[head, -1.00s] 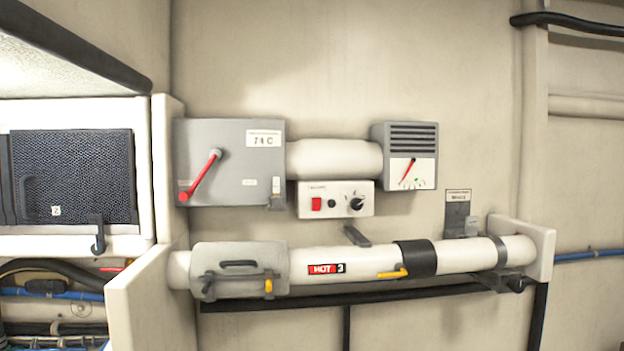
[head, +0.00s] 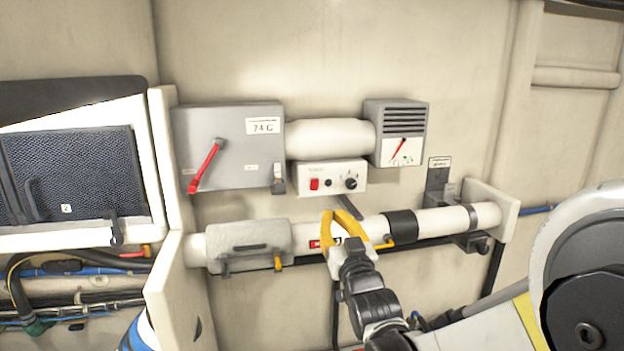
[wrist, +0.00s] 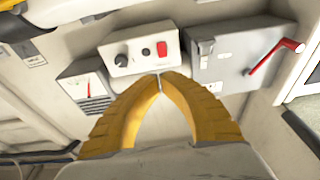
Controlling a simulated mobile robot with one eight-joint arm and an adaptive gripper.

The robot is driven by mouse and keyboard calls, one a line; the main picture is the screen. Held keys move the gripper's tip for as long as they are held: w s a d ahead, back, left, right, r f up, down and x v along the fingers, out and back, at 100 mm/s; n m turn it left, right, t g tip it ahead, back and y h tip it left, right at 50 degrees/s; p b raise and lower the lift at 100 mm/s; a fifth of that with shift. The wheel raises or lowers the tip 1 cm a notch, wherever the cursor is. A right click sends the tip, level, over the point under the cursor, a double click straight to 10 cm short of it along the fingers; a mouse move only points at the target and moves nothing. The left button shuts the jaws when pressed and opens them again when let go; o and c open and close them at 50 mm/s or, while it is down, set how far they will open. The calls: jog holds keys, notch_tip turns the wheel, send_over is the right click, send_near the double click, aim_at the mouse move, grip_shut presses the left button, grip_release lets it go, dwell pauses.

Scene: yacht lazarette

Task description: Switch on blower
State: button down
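My gripper (head: 338,213) has yellow fingers whose tips meet in the wrist view (wrist: 160,76). It is empty. In the head view it appears below the panel, in front of the white pipe, apart from the switch.
Above the panel are a grey box with a red lever (head: 207,165), a white duct (head: 330,139) and a vented gauge box (head: 402,131). Below, a white pipe (head: 445,221) carries a grey cover, yellow levers and a black band.

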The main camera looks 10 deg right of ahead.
aim_at(318, 180)
jog(key=p+x, duration=0.2)
jog(key=x, duration=1.2)
jog(key=shift+p, duration=0.4)
